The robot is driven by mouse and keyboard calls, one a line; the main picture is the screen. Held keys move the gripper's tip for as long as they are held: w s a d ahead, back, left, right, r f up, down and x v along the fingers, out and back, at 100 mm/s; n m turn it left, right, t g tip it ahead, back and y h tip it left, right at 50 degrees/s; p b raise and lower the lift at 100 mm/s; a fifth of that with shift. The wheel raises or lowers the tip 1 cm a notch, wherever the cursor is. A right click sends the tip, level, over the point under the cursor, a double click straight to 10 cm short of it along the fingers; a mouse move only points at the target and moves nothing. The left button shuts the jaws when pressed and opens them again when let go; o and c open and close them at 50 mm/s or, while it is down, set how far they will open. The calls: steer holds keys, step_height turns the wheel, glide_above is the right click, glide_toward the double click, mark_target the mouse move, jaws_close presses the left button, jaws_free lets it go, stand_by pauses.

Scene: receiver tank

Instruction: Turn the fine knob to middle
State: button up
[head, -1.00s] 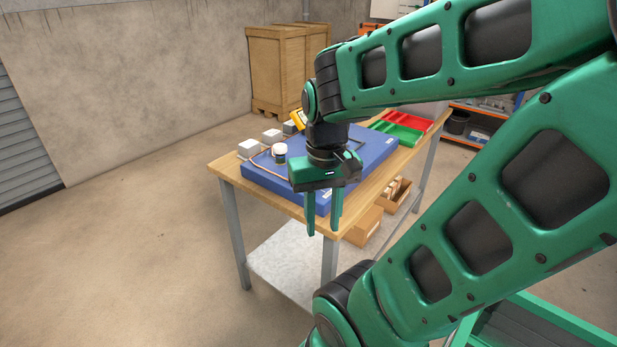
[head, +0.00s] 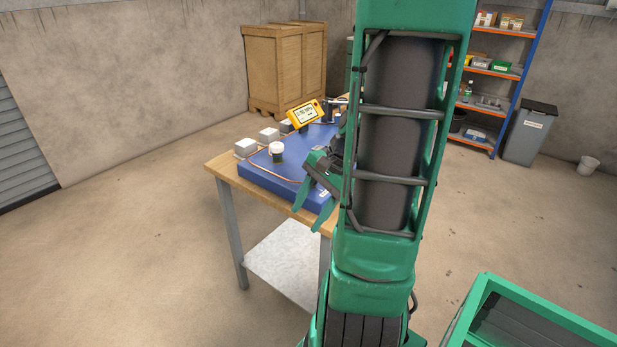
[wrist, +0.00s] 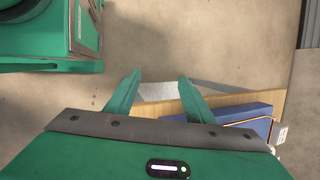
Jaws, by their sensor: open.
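My gripper (head: 309,203) is open and empty, its two fingers apart near the front corner of the blue board (head: 265,182) on the workbench. In the wrist view my gripper (wrist: 158,88) points toward the bench edge and floor, with the blue board (wrist: 228,115) at the right. A white-topped round knob (head: 277,150) stands on the board, left of my gripper and apart from it. I cannot tell whether it is the fine knob or which way it is turned. A yellow meter (head: 305,113) stands behind it, its reading too small to make out. My arm hides the right part of the board.
The workbench (head: 226,172) has a lower shelf (head: 285,262). White blocks (head: 246,147) and a copper-coloured tube (head: 282,176) lie at the board's left side. A wooden crate (head: 285,70) stands behind. A green-framed cart (head: 510,310) is at lower right. Floor at left is free.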

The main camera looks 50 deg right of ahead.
steer(key=d+m+t, duration=0.1)
steer(key=d+m, duration=0.1)
steer(key=w+d+m+t, duration=0.1)
steer(key=d+m+t, duration=0.1)
steer(key=m, duration=0.1)
steer(key=w+d+m+t, duration=0.1)
steer(key=d+m, duration=0.1)
steer(key=shift+w+f+y, duration=0.25)
steer(key=shift+f+y, duration=0.1)
steer(key=shift+y, duration=0.05)
steer(key=d+r+m+t+h, duration=0.2)
steer(key=d+r+m+t, duration=0.3)
steer(key=d+m, duration=0.4)
steer(key=shift+t, duration=0.5)
steer(key=x, duration=0.3)
steer(key=f+x, duration=0.1)
steer(key=x, duration=0.6)
steer(key=shift+s+f, duration=0.15)
steer(key=shift+f, duration=0.15)
steer(key=c, duration=1)
